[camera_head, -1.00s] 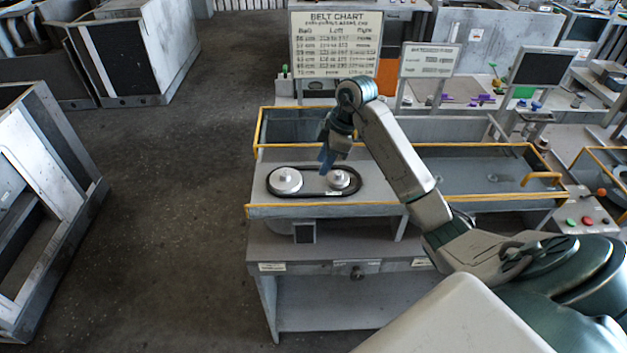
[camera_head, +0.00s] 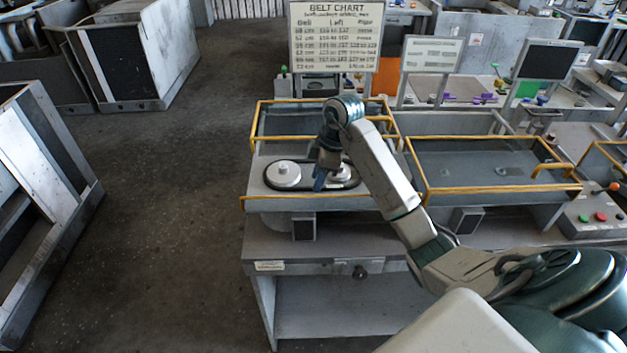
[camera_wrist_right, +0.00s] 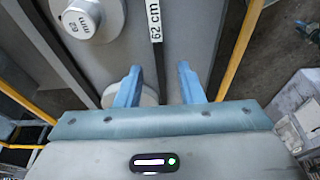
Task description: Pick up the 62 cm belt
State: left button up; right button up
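The 62 cm belt (camera_head: 302,189) is a black loop around two pale round pulleys on the bench, the left pulley (camera_head: 284,173) and the right pulley (camera_head: 342,172). In the right wrist view the belt (camera_wrist_right: 160,68) carries a white "62 cm" label, and one pulley (camera_wrist_right: 88,18) reads "62 mm". My right gripper (camera_head: 320,180) is low over the belt near the right pulley, hiding part of both. Its blue fingers (camera_wrist_right: 158,83) are apart, with a belt strand showing between them; contact cannot be told. My left gripper is not in view.
A yellow rail (camera_head: 300,203) edges the pulley station. A second yellow-railed bay (camera_head: 490,165) lies to the right. A belt chart (camera_head: 336,38) stands behind, beside a smaller sign (camera_head: 432,54).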

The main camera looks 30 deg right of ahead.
jog(key=shift+x, duration=0.95)
jog(key=shift+r, duration=0.1)
grip_shut()
jog(key=shift+d+r, duration=0.1)
